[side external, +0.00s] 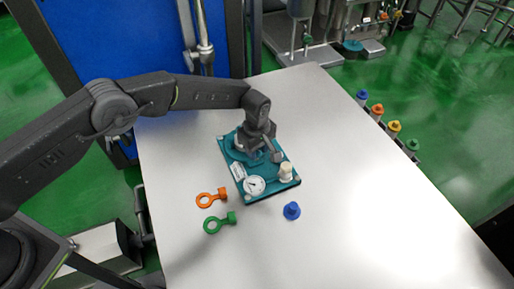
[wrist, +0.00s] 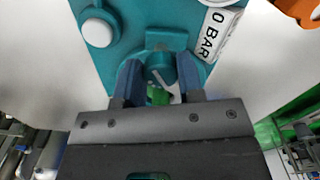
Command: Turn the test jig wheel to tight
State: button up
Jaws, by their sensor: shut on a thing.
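The teal test jig (side external: 262,195) lies on the steel table, with a white dial gauge (side external: 254,185) and a cream cylinder (side external: 286,172) near its front edge. My gripper (side external: 245,148) is over the jig's back end. In the wrist view my gripper (wrist: 159,82) has its two blue fingers on either side of a teal round part, which looks like the jig wheel (wrist: 158,65), with a white line on it. The fingers are shut on it. A green patch shows below it. A "0 BAR" label (wrist: 214,32) is beside it. The gauge reading is too small to tell.
An orange ring-ended piece (side external: 211,198) and a green one (side external: 218,222) lie left of the jig. A blue cone-shaped piece (side external: 291,211) stands at its front right. Several colour-topped items, one yellow (side external: 393,128), line the right edge. The table's right side is clear.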

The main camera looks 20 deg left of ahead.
jog(key=shift+m, duration=0.4)
jog(key=m, duration=0.5)
jog(key=shift+s, duration=0.1)
jog(key=m, duration=0.6)
jog(key=shift+a+m, duration=0.15)
jog(key=shift+m, duration=0.25)
jog(key=m, duration=0.5)
jog(key=shift+a, duration=0.1)
jog(key=m, duration=0.6)
jog(key=shift+m, duration=0.3)
jog(key=o, duration=0.9)
